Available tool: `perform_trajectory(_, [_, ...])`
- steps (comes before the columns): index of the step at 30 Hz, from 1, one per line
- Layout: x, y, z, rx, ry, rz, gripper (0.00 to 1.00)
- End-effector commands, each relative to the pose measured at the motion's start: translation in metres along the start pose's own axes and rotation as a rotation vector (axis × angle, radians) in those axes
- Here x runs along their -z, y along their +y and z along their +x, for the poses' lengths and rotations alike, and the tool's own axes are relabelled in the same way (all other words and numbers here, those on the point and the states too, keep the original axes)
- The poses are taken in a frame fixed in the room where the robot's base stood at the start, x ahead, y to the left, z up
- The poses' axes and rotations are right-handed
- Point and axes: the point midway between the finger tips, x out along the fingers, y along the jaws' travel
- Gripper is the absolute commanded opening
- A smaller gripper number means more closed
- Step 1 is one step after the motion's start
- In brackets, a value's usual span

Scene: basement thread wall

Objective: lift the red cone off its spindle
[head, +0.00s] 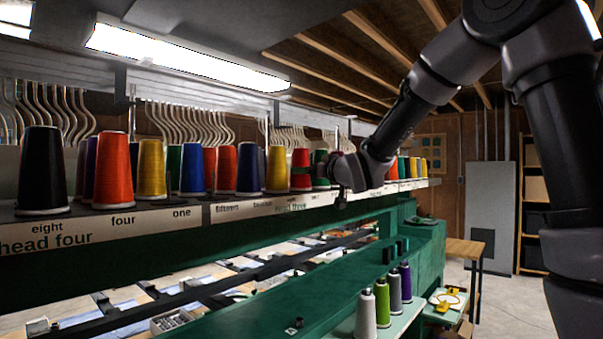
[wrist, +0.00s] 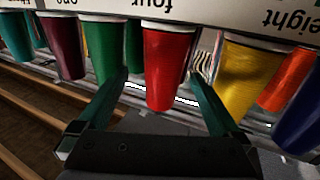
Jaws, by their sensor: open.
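The red cone (wrist: 168,65) stands in the row of thread cones and appears upside down in the wrist view, between a green and a yellow cone. In the head view it (head: 301,182) is on the rack, with a green finger across its middle. My gripper (head: 309,160) reaches in from the right at cone height. In the wrist view my gripper (wrist: 159,77) is open, its two green fingers on either side of the red cone. The right finger there is close to the cone; I cannot tell if it touches. The spindle is hidden inside the cone.
A yellow cone (wrist: 249,75) and a green cone (wrist: 106,52) stand close on either side. The labelled rack (head: 160,219) carries several more cones. Curved wire hooks (head: 190,121) hang behind. Spools (head: 382,300) stand on a lower table at the front.

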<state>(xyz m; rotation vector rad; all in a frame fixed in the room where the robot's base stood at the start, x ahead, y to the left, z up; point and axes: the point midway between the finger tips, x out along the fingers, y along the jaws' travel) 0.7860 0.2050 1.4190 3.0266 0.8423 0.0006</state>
Motion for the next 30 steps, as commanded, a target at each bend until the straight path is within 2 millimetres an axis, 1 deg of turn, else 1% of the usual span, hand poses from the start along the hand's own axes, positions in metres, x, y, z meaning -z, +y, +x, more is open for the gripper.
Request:
perform_trajectory(2, [-0.001, -0.002, 0.007, 0.001, 0.000, 0.000, 1.00])
perform_trajectory(7, [-0.004, -0.006, 0.034, 0.001, -0.002, 0.000, 1.00])
perform_trajectory(10, [-0.003, -0.005, 0.045, -0.001, -0.001, 0.000, 1.00])
perform_trajectory(13, [-0.003, -0.005, 0.051, -0.001, 0.000, 0.000, 1.00])
perform_trajectory(19, [-0.003, -0.005, 0.051, -0.001, 0.000, 0.000, 1.00])
perform_trajectory(20, [-0.003, -0.005, 0.051, -0.001, 0.000, 0.000, 0.96])
perform_trajectory(21, [-0.003, -0.004, 0.051, -0.001, 0.000, 0.000, 0.81])
perform_trajectory(23, [-0.003, -0.005, 0.051, -0.001, 0.000, 0.000, 0.58])
perform_trajectory(24, [-0.003, -0.005, 0.051, -0.001, 0.000, 0.000, 0.43])
perform_trajectory(26, [-0.003, -0.004, 0.051, -0.001, -0.001, 0.000, 0.20])
perform_trajectory(27, [-0.003, -0.004, 0.051, -0.001, -0.001, 0.000, 0.04])
perform_trajectory(28, [-0.002, -0.004, 0.051, -0.001, 0.000, 0.000, 0.01])
perform_trajectory(30, [-0.002, -0.004, 0.051, -0.001, 0.000, 0.000, 0.01])
